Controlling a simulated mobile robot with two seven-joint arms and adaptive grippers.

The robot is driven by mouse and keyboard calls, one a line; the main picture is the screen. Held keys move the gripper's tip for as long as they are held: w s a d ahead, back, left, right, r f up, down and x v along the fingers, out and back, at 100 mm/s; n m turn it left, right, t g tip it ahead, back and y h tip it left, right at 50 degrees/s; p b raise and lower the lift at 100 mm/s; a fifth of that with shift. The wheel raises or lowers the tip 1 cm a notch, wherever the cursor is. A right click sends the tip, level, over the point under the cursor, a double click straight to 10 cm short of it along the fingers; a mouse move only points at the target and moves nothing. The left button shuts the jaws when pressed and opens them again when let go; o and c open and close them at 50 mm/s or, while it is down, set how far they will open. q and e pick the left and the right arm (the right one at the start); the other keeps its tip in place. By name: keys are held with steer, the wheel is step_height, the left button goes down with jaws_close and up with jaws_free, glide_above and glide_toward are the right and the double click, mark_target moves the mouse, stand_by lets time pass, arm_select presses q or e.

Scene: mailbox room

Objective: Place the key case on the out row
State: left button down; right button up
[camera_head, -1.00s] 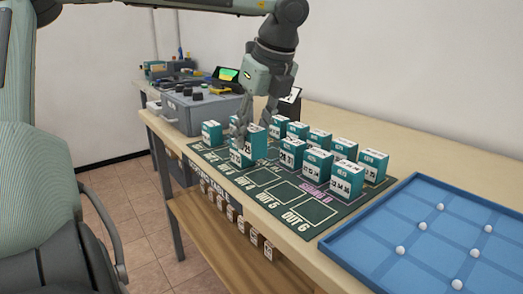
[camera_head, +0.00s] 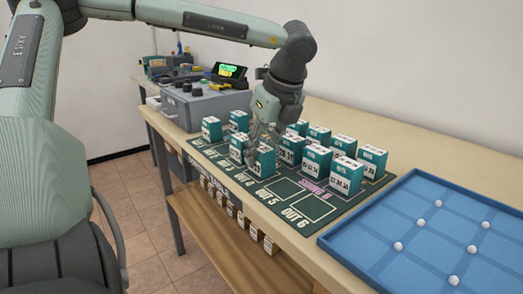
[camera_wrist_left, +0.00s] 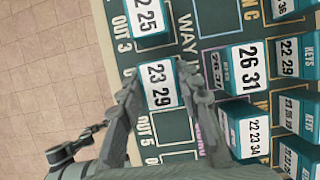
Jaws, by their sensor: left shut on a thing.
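My left gripper (camera_head: 262,138) is shut on a teal and white key case (camera_head: 261,162) marked 23 29. In the left wrist view the same case (camera_wrist_left: 160,86) sits between the two fingers, over the out row between the OUT 3 and OUT 5 labels. I cannot tell whether its base touches the mat. A second key case (camera_head: 239,147) stands beside it on the out row; it also shows in the left wrist view (camera_wrist_left: 148,20), marked 22 25. The dark green mat (camera_head: 283,187) carries the printed out row, with OUT 5 and OUT 6 bare. My right gripper is out of view.
Several other key cases stand behind on the mat, including one (camera_head: 290,149) close by the held case and one (camera_head: 345,176) farther right. A blue tray (camera_head: 375,222) with white balls lies right. A grey box (camera_head: 195,108) stands at the far left.

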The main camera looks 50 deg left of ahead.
arm_select(q)
steer(key=c, duration=1.2)
jaws_free()
steer(key=shift+o, duration=0.7)
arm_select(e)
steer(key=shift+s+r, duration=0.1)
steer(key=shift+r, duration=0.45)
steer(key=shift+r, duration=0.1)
arm_select(q)
steer(key=shift+v, duration=0.75)
steer(key=v, duration=1)
steer(key=shift+r, duration=0.35)
